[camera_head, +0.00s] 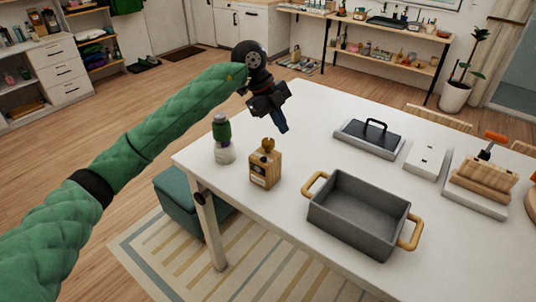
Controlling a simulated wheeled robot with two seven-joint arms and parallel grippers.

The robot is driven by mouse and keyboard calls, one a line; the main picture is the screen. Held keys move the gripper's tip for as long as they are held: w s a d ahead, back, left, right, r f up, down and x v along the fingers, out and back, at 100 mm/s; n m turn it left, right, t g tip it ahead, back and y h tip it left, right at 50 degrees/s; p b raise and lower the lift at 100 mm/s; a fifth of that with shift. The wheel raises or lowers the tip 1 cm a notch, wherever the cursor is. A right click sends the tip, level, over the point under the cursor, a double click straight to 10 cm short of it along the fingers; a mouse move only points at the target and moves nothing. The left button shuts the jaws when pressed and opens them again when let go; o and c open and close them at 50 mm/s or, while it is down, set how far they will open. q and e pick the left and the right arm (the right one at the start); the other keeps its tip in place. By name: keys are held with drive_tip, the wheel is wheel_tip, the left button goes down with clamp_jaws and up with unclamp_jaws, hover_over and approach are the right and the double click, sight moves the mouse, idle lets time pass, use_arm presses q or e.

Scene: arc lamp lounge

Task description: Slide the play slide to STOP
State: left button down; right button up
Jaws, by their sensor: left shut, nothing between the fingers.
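My left gripper (281,126) hangs above the far left part of the white table (291,208), fingers pointing down and shut, with nothing seen between them. A small wooden box (265,168) with a dark label and a round brown knob on top stands on the table below and slightly left of the gripper, apart from it. A flat white box (425,159) with small dark marks lies at the right. I cannot make out any STOP lettering, nor tell which object carries the play slide. My right gripper is out of view.
A green-and-white bottle (223,142) stands left of the wooden box. A grey pan (360,213) with tan handles fills the table's front middle. A black press (370,137) and a wooden block on a tray (483,183) stand right. A teal stool (188,204) is beside the table.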

sight(268, 163)
use_arm(q)
drive_tip(key=a+n, duration=0.1)
drive_tip(key=a+n+y, duration=0.1)
drive_tip(key=s+a+f+n+y, duration=0.1)
drive_tip(key=shift+s+g, duration=0.1)
drive_tip(key=shift+g, duration=0.3)
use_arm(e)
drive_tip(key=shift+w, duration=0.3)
